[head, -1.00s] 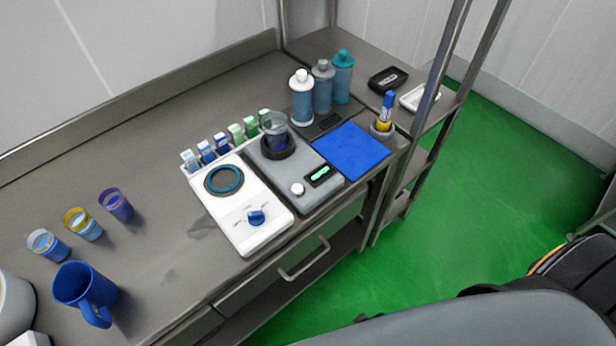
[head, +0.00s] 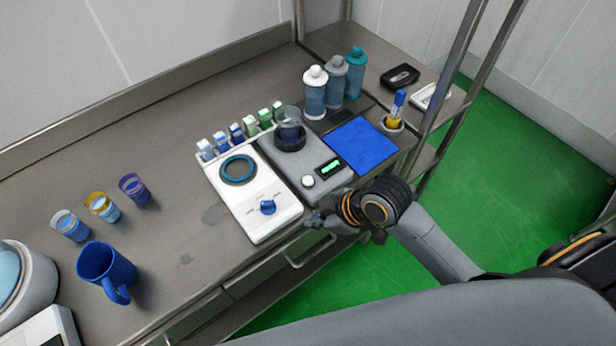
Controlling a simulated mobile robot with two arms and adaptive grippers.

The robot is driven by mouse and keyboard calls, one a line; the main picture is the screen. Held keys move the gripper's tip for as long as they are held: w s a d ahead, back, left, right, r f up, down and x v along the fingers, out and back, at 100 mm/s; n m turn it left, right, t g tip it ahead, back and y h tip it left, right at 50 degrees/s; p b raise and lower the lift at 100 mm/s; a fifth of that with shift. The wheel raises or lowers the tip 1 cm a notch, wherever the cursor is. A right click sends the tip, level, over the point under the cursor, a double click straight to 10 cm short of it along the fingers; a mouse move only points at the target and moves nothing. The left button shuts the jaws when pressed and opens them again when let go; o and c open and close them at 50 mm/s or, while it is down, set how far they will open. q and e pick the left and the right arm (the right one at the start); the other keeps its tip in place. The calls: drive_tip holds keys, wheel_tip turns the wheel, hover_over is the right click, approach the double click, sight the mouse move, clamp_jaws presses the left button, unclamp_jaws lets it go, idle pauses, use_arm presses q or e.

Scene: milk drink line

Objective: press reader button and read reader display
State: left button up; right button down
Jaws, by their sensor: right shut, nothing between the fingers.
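The grey reader (head: 283,150) stands on the steel bench. Its round white button (head: 308,181) is at the front left of its top, and its dark display (head: 329,168) with green lit characters is to the right of the button. The characters are too small to read. A clear cup (head: 289,120) sits in the dark ring at the reader's back. My right gripper (head: 312,219) is shut and empty, at the bench's front edge, in front of the button and apart from it. My left gripper is not in view.
A white device with a blue knob (head: 268,207) stands left of the reader. Several small packs (head: 236,132) line up behind it. A blue mat (head: 361,145) and bottles (head: 315,92) are right and behind. Cups and a blue jug (head: 106,270) stand left.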

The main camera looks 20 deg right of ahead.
drive_tip(key=w+r+n+y, duration=0.2)
drive_tip(key=w+r+n, duration=0.2)
drive_tip(key=w+n, duration=0.25)
wheel_tip(320, 180, up, 5)
drive_tip(key=n+y, duration=0.1)
drive_tip(key=n, duration=0.2)
hover_over(311, 181)
drive_tip(key=shift+f, duration=0.15)
wheel_tip(311, 181, down, 9)
drive_tip(key=b, duration=0.6)
drive_tip(key=shift+b, duration=0.3)
idle(0.3)
drive_tip(key=shift+f+b, duration=0.3)
drive_tip(key=shift+b, duration=0.05)
